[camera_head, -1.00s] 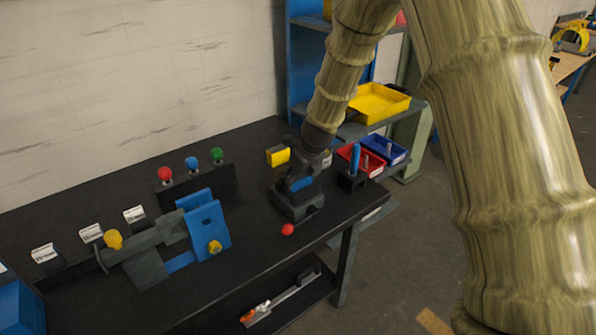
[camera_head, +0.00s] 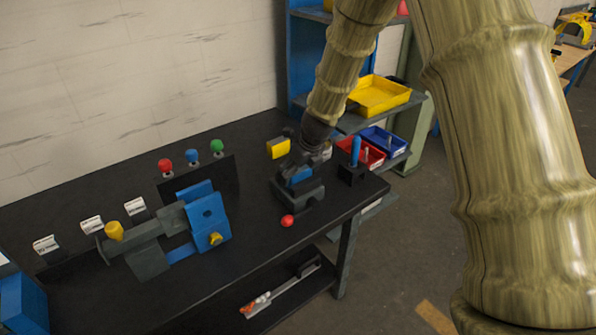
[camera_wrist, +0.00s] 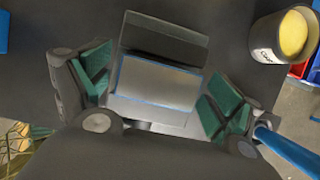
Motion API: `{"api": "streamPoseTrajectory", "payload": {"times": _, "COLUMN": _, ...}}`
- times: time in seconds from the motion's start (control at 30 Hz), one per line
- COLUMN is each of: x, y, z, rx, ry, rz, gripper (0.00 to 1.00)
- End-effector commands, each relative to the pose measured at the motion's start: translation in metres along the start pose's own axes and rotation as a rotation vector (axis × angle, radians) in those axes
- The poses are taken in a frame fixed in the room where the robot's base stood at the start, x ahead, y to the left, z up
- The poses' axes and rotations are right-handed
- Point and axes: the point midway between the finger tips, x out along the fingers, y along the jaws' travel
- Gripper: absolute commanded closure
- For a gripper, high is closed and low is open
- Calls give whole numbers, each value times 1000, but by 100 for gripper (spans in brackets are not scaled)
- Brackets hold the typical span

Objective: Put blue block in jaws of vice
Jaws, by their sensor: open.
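The blue block (camera_head: 300,176) shows as a blue patch at my gripper, above the dark vice (camera_head: 292,194) on the bench. In the wrist view a pale grey face with blue edges (camera_wrist: 157,82) lies between my fingers; I take it for the block's top, washed out by light. It lies alongside a dark grey bar (camera_wrist: 165,38), which looks like a vice jaw. My gripper (camera_wrist: 152,95) is open, with green pads on both sides of the block and gaps visible. In the head view my gripper (camera_head: 300,170) partly covers block and vice, so how deep the block sits is hidden.
A blue-and-grey mechanism (camera_head: 205,222) stands left on the bench. Red, blue and green knobs (camera_head: 192,158) stand behind it. A yellow-topped cup (camera_wrist: 290,36) and a blue upright handle (camera_head: 355,150) are close to my gripper.

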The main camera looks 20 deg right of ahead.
Motion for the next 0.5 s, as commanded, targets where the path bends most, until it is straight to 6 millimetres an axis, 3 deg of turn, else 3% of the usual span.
{"api": "streamPoseTrajectory", "payload": {"times": 0.5, "x": -66, "y": 0, "z": 1, "rx": -1, "ry": -2, "rz": -2, "gripper": 7}}
